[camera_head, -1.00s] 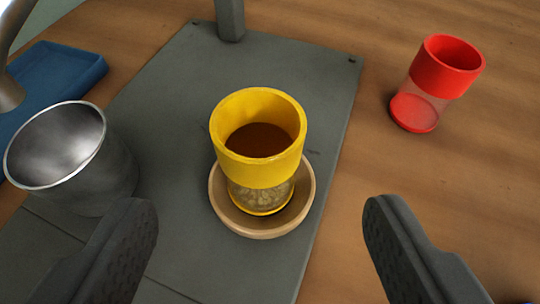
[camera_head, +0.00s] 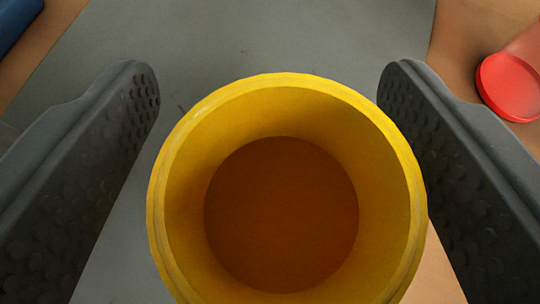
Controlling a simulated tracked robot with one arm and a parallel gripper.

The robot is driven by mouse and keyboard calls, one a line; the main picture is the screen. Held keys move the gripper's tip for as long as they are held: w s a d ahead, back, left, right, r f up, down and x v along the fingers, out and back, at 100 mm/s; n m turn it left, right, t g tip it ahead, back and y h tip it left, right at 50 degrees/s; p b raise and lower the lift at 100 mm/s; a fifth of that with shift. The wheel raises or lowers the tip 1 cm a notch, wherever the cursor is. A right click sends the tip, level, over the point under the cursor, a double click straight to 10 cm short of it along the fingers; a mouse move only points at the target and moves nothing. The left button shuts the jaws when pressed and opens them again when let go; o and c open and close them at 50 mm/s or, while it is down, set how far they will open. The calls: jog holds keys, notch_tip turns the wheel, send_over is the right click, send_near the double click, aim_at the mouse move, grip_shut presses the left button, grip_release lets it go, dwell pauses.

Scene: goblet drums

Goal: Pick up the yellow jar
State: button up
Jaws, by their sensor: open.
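The yellow jar (camera_head: 290,100) fills the lower middle of the view, seen from above and very close. Its open rim faces me and its inside shows a dark orange-brown bottom. My gripper (camera_head: 268,85) is open, with one dark, dimpled finger on each side of the jar. A gap shows between the left finger and the jar; the right finger is close to the jar's right side, and I cannot tell if it touches. The jar's lower part and the saucer under it are hidden.
The grey mat (camera_head: 250,35) lies behind the jar, with wooden table at its right. A red jar (camera_head: 510,86) is partly in view at the right edge, beyond the right finger. A corner of a blue tray (camera_head: 14,18) shows at the top left.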

jog(key=shift+d, duration=0.15)
jog(key=c, duration=1.1)
jog(key=shift+r, duration=0.1)
jog(key=shift+c, duration=0.5)
jog(key=shift+r, duration=0.15)
